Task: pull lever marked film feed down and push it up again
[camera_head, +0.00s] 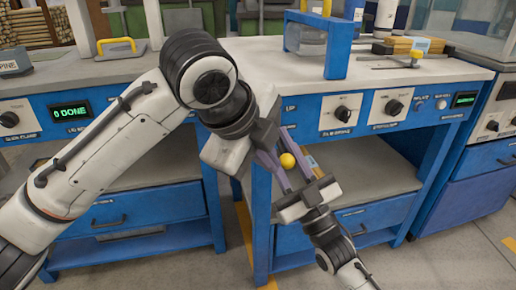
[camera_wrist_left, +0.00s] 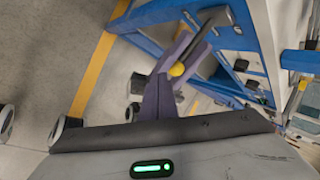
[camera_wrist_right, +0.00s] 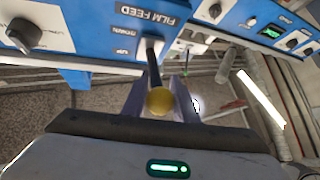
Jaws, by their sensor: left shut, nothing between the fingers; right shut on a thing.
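The film feed lever ends in a yellow ball knob (camera_head: 287,160) in front of the blue panel. The right wrist view shows its dark rod running from the knob (camera_wrist_right: 160,101) to a pale plate under the FILM FEED label (camera_wrist_right: 146,13), which reads upside down. My right gripper (camera_head: 290,170) is shut on the knob, one finger on each side. My left gripper (camera_head: 268,157) is shut and empty, close beside the knob; the left wrist view shows its fingers (camera_wrist_left: 158,95) just short of the knob. My left arm hides the lever's plate in the head view.
A dial (camera_head: 342,113) and another dial (camera_head: 393,107) sit on the panel to the right. A green display reading 0 DONE (camera_head: 70,112) is on the left panel. A blue frame (camera_head: 338,45) stands on the bench top. Drawers and shelves lie below.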

